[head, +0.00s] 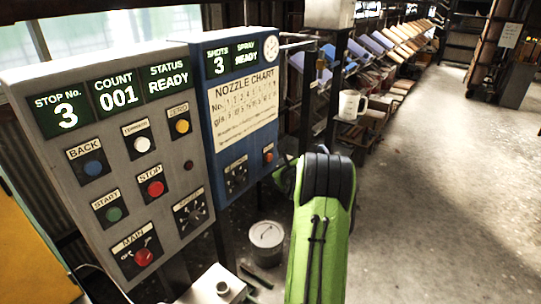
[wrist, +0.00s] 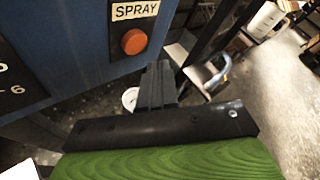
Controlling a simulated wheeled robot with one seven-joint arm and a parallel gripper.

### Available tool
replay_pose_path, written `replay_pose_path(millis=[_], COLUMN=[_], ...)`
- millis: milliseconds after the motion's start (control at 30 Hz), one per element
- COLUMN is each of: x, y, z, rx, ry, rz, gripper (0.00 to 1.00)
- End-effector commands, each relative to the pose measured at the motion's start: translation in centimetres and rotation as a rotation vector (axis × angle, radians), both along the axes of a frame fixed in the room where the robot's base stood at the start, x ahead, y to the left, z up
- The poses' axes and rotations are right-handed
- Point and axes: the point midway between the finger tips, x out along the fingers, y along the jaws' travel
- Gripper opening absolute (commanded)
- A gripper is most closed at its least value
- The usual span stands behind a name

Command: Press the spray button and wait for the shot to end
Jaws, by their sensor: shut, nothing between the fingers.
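The spray button (wrist: 134,41) is an orange-red round button under a SPRAY label on the blue panel. In the head view the same small red button (head: 268,157) sits at the lower right of the blue panel (head: 216,115). My gripper (wrist: 158,72) is shut and empty in the wrist view. Its black fingertips are to the lower right of the button in the picture; I see no contact.
A grey panel (head: 75,145) at left shows STOP No. 3, COUNT 001, STATUS READY and several coloured buttons. A lidded pot (head: 266,240) is below. The floor at right is clear.

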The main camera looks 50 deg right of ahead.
Motion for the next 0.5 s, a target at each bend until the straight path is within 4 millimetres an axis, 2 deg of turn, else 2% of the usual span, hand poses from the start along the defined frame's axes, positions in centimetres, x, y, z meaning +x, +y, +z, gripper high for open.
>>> replay_pose_path(millis=[133, 500], x=[1.05, 1.23], y=[0.12, 0.13], z=[0.05, -0.03], rx=[0.001, 0.0], ry=[-0.001, -0.001], rz=[0.0, -0.001], gripper=[0.0, 0.0])
